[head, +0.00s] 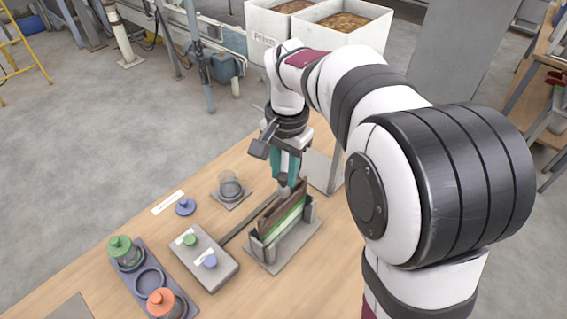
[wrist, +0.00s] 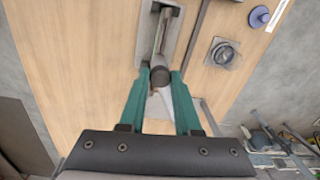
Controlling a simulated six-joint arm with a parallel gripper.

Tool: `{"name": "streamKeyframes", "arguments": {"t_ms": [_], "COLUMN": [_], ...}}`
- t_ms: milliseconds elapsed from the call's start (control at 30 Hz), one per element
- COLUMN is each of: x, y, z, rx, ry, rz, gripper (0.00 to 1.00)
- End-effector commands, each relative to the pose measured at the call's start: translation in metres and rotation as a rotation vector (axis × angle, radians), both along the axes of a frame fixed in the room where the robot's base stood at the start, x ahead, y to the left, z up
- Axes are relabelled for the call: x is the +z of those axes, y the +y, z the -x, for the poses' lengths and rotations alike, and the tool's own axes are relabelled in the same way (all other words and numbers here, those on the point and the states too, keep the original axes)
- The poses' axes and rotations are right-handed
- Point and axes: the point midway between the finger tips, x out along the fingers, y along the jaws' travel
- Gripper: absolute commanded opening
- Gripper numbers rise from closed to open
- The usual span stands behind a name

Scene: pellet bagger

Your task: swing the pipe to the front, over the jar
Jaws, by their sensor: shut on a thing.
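My gripper (wrist: 160,85) has its teal fingers closed around a grey round piece (wrist: 160,76), which looks like the end of the pipe. In the head view my gripper (head: 287,180) is at the back end of the grey stand (head: 268,262), which holds upright brown, green and white panels. The rest of the pipe is hard to make out behind the fingers. The glass jar (head: 230,186) stands on a square grey plate left of my gripper, apart from it. The jar also shows in the wrist view (wrist: 222,53), right of the fingers.
A grey box (head: 205,262) with a green and a blue knob is left of the stand. A dark bar (head: 236,222) runs between them. A blue lid (head: 185,207) lies near the jar. A tray (head: 135,268) with green- and orange-lidded jars is at the lower left.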

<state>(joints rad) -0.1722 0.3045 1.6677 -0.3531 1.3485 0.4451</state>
Motion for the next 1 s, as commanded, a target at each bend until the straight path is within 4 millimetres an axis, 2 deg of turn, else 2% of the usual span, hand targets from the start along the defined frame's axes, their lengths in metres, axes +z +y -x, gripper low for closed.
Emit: {"name": "streamKeyframes", "arguments": {"t_ms": [167,367,667,1000], "x": [0.001,0.0,0.0,0.0], "y": [0.002,0.017,0.059,0.104], "z": [0.0,-0.004,-0.022,-0.059], "rx": [-0.014,-0.09,-0.338,-0.662], "ry": [0.0,0.0,-0.002,-0.003], "rz": [0.0,-0.001,0.0,0.0], "gripper": [0.0,0.0,0.0,0.0]}}
